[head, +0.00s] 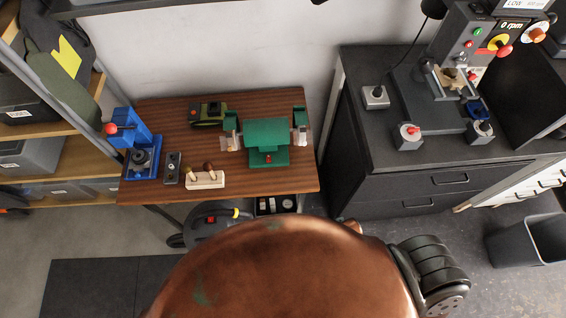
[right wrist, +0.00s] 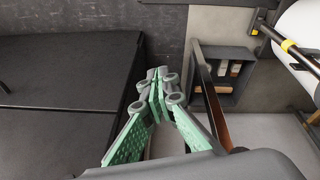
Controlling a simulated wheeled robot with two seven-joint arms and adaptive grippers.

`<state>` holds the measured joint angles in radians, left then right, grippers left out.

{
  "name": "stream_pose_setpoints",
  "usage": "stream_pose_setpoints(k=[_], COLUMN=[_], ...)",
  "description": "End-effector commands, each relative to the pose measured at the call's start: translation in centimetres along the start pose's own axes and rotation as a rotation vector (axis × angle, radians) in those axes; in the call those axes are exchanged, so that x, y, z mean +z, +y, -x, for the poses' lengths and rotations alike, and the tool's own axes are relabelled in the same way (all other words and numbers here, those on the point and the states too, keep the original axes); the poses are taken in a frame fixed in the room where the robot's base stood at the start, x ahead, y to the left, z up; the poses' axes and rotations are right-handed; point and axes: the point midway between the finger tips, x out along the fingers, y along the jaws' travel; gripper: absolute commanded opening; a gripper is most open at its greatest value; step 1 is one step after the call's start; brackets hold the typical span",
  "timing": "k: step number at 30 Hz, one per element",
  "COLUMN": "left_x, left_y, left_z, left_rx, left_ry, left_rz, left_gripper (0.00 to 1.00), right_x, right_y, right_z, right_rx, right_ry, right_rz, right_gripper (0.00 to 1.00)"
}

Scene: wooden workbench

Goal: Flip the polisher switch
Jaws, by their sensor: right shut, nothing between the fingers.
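The green polisher (head: 267,132) stands at the back right of the wooden workbench, with a pale wheel at each side. A small red switch (head: 268,159) sits on the front of its base. My right gripper (right wrist: 160,82) shows only in the right wrist view, where its green-padded fingers are shut and empty. It is apart from the polisher, beside the bench's edge. The polisher and its switch do not show in the right wrist view. My left gripper is in neither view.
The workbench (head: 223,184) also holds a blue press (head: 145,160), a green-and-black device (head: 207,114), a dark switch box (head: 173,168) and a wooden block with tools (head: 206,180). A black cabinet (head: 380,185) stands to the right; it also shows in the right wrist view (right wrist: 60,75).

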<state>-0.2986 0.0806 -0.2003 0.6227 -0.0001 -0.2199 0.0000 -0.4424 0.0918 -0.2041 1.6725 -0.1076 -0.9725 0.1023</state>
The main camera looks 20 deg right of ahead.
Motion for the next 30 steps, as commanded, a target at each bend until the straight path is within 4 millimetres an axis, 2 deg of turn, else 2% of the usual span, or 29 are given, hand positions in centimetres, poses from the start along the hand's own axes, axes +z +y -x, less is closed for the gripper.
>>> stream_pose_setpoints(k=[1, 6, 11, 15, 17, 22, 26, 30], left_x=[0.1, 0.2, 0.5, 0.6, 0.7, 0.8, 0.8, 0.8], left_y=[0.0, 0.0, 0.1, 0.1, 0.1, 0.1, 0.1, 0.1], left_z=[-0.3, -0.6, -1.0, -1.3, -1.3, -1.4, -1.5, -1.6], left_rx=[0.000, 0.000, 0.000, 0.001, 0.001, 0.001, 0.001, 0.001], left_ry=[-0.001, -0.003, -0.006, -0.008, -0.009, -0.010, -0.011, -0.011], left_rz=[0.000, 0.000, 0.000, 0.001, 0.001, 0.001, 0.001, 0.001], left_gripper=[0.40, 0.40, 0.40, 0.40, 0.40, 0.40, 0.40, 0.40], right_x=[-1.0, -3.6, -5.5, -8.3, -9.5, -12.9, -15.8, -19.5], right_y=[0.3, 1.2, 1.7, 1.6, 1.3, -0.2, -2.1, -5.4], right_z=[1.5, 6.0, 9.8, 13.3, 14.1, 15.7, 16.8, 18.5], right_rx=[0.007, 0.029, 0.057, 0.111, 0.136, 0.194, 0.222, 0.234], right_ry=[0.013, 0.039, 0.068, 0.130, 0.162, 0.264, 0.361, 0.499], right_rz=[-0.009, -0.037, -0.069, -0.129, -0.156, -0.216, -0.251, -0.277], right_gripper=[0.00, 0.00, 0.00, 0.00, 0.00, 0.00, 0.00, 0.00])
